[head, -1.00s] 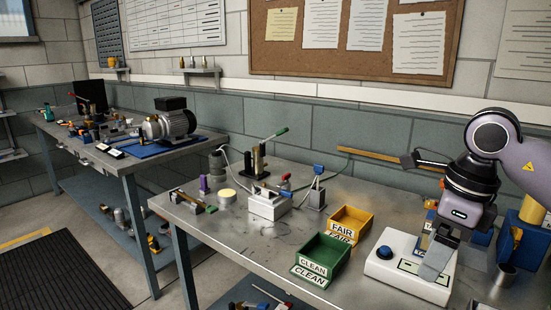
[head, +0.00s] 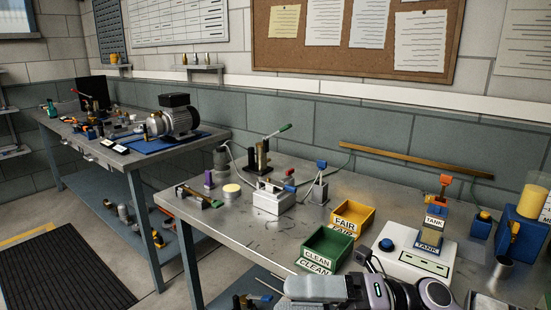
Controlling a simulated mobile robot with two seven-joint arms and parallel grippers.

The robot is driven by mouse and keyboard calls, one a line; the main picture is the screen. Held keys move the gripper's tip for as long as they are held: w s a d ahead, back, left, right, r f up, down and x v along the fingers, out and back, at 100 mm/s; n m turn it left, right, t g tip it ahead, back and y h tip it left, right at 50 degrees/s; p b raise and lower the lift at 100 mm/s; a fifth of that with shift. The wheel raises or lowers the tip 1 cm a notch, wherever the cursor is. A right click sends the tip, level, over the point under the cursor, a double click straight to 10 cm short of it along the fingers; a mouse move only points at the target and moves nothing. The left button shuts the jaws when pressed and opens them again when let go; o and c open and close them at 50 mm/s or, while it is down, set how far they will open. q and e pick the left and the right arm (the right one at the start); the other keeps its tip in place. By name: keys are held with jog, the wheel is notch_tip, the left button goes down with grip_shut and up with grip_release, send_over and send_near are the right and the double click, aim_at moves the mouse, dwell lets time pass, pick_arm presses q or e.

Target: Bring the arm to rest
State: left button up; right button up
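My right arm lies low across the bottom edge of the head view, coming in from the right. Its gripper (head: 312,289) points left in front of the bench, near the green bin. I cannot tell whether its fingers are apart, and I see nothing held in it. A small blue tank with white TANK labels (head: 432,232) and an orange top stands upright on the white scale-like device (head: 398,262), apart from the gripper. My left gripper is not in view.
A white fixture (head: 272,201) and a lever press (head: 262,158) stand farther left. Blue blocks and a yellow cylinder (head: 533,202) are at the right.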

jog(key=w+d+f+m+t+h, duration=0.1)
jog(key=d+f+m+t+h, duration=0.6)
jog(key=m, duration=0.8)
jog(key=w+d+f+m+t+h, duration=0.2)
jog(key=d+f+m+t+h, duration=0.2)
jog(key=f+m+t, duration=0.65)
jog(key=s+d+f+m+g+h, duration=0.3)
jog(key=s+f+m, duration=0.3)
jog(key=s+f, duration=0.1)
jog(key=s+d+f+m+g+h+p, duration=0.1)
jog(key=s+d+f+m+g+h, duration=0.2)
jog(key=s+f+m, duration=0.3)
notch_tip(320, 180, down, 2)
jog(key=shift+s+m, duration=0.35)
jog(key=shift+s, duration=0.05)
jog(key=shift+g, duration=0.25)
